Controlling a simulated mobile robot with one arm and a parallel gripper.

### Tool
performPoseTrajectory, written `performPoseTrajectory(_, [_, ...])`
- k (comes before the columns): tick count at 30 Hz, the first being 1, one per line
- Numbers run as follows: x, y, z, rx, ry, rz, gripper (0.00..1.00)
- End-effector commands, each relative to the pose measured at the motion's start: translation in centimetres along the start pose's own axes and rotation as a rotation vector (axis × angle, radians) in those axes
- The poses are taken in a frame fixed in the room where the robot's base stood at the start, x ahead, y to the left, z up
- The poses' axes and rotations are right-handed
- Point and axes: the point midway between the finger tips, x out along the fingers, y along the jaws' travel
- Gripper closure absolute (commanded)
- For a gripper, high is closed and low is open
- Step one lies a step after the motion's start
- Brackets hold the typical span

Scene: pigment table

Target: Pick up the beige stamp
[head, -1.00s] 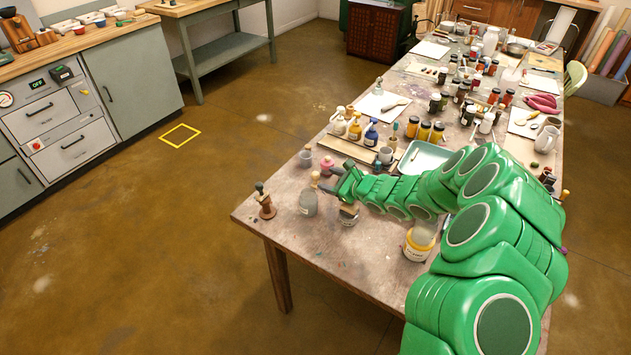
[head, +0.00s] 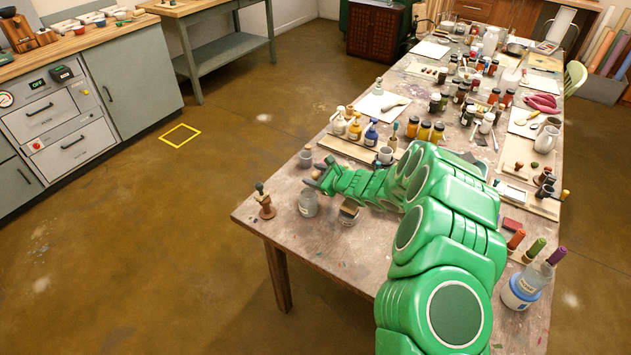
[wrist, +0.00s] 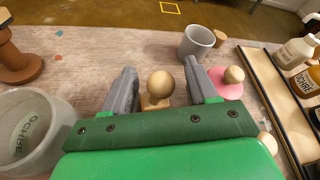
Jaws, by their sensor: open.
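The beige stamp (wrist: 158,88), with a round pale wooden knob, stands between my gripper's fingers in the wrist view. My gripper (wrist: 162,82) is open, with one grey finger on each side of the stamp; I cannot tell whether either finger touches it. The stamp's lower part is partly hidden by the green gripper body. In the head view my gripper (head: 320,173) is low over the table's near left part, and the beige stamp is hidden there.
A pink stamp (wrist: 226,86) stands just right of the right finger. A grey cup (wrist: 196,43) is beyond it. A glass jar (wrist: 35,128) labelled OCHRE is close on the left, with a brown stamp (wrist: 18,58) behind it. A bottle tray (wrist: 268,90) lies right.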

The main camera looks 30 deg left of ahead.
Motion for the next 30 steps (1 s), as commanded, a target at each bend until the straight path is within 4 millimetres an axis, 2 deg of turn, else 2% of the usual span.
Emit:
performPoseTrajectory(6, [0.02,0.0,-0.02,0.001,0.0,0.0,0.44])
performPoseTrajectory(17, [0.0,0.01,-0.05,0.001,0.001,0.0,0.99])
performPoseTrajectory(25, [-0.04,-0.02,0.02,0.001,0.001,0.0,1.0])
performPoseTrajectory(30, [-0.35,-0.35,0.81,0.0,0.0,-0.001,1.0])
